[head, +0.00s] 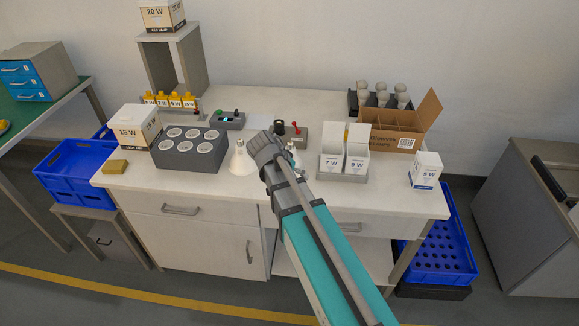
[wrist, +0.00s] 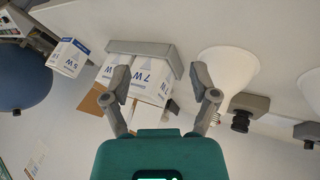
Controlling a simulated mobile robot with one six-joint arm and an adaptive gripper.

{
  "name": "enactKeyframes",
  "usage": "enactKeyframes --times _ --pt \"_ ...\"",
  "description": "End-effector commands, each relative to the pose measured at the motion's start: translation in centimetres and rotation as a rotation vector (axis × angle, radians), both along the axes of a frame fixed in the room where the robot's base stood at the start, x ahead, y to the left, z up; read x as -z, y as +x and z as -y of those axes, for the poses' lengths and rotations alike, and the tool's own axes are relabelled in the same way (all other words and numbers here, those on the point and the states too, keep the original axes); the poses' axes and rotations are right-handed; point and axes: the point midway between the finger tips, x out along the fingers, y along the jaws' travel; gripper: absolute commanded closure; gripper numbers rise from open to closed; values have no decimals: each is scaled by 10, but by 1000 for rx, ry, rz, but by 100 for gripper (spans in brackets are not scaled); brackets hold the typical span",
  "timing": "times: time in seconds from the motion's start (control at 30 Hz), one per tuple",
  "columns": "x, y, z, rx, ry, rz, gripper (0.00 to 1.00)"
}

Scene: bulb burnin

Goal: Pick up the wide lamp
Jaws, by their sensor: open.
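The wide lamp (head: 242,160), a white cone-shaped reflector bulb, stands on the bench with its broad end down, just left of my gripper (head: 288,153) in the head view. My arm hides part of the gripper there. In the wrist view my gripper (wrist: 163,80) is open, with nothing between its fingers. A white cone, which looks like the wide lamp (wrist: 228,72), lies just right of the right finger there, apart from the grip. The 7 W and 9 W boxes show behind and between the fingers.
The 7 W box (head: 331,162) and 9 W box (head: 356,162) stand right of my gripper. Switch boxes (head: 228,120) stand behind. An open carton (head: 395,140) and 5 W box (head: 425,170) are farther right.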

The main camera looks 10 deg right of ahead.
Motion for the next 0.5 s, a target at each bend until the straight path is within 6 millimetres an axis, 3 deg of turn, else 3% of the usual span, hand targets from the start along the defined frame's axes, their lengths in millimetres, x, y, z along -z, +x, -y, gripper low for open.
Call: enactKeyframes --times 0.03,0.2,0.5 --pt "2 18 -10 32 -42 52 24" --pt "-9 60 -35 155 -179 273 24" --pt "-35 109 -85 278 -306 644 24"
